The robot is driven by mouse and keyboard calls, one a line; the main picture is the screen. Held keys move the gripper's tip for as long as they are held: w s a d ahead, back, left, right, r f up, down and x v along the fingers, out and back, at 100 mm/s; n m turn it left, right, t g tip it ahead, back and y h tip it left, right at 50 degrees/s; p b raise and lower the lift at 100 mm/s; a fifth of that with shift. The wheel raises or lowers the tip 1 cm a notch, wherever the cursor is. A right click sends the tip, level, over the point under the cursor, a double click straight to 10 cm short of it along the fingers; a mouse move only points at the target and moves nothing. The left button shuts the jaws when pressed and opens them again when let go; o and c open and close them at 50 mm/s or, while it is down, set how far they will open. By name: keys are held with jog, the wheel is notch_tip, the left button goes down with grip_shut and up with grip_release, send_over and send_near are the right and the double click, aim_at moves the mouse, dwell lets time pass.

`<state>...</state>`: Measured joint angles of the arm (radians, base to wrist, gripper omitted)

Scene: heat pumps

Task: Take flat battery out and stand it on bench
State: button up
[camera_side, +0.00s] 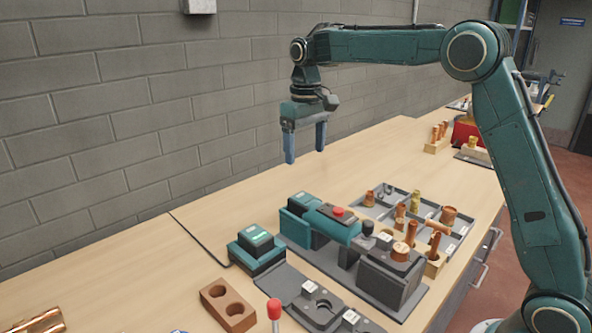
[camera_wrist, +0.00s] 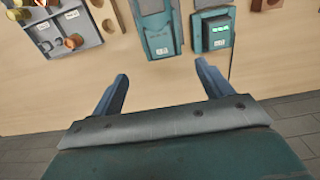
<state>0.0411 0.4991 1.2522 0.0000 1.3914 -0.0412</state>
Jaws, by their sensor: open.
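My gripper (camera_side: 306,154) is open and empty, held high above the back of the bench near the wall. Its two blue fingers also show in the wrist view (camera_wrist: 162,85), with only bare bench between them. A teal tool with a red button (camera_side: 338,212) lies in a dark cradle below and in front of my gripper. A teal battery block (camera_side: 295,228) appears to sit at the tool's left end; it also shows in the wrist view (camera_wrist: 160,42). A teal charger (camera_side: 257,260) left of the tool holds another battery with a green display (camera_wrist: 219,30).
A grey compartment tray (camera_side: 455,238) of copper fittings lies right of the tool. A brown block with two holes (camera_side: 228,304) and a grey fixture (camera_side: 318,310) are nearer the camera. The bench (camera_side: 235,195) is clear along the wall.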

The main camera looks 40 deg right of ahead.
send_over(305, 198)
jog(key=shift+w+f, duration=0.1)
jog(key=shift+f, duration=4.2)
jog(key=shift+f, duration=2.6)
jog(key=shift+r, duration=0.1)
jog(key=c, duration=1.3)
jog(key=shift+r, duration=0.15)
notch_tip(305, 198, up, 20)
